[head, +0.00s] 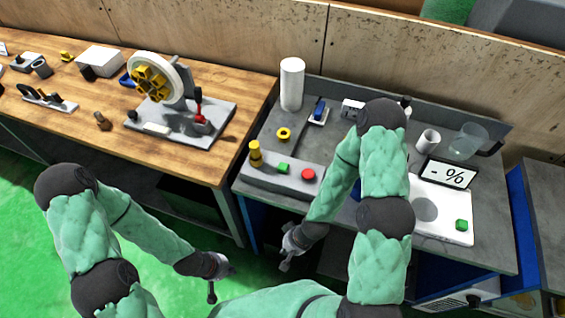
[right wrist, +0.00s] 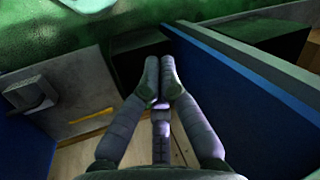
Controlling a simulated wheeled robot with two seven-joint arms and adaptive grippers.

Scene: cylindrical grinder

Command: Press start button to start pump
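A grey control box (head: 262,178) sits at the front left of the grey bench. It carries a green button (head: 283,168), a red button (head: 308,174) and a yellow stacked knob (head: 255,153). No label on the buttons is readable. My right gripper (head: 286,266) is below and in front of the bench edge, apart from the box. In the right wrist view its fingers (right wrist: 158,80) are together and empty. My left gripper (head: 211,294) hangs further left and lower, over the green floor; its fingers look closed together, with nothing in them.
A white scale (head: 446,228) with a "- %" display and a green button stands right on the grey bench (head: 395,235). A white cylinder (head: 291,84) and a yellow ring (head: 284,134) stand behind the box. A wooden bench (head: 60,125) with tools is left.

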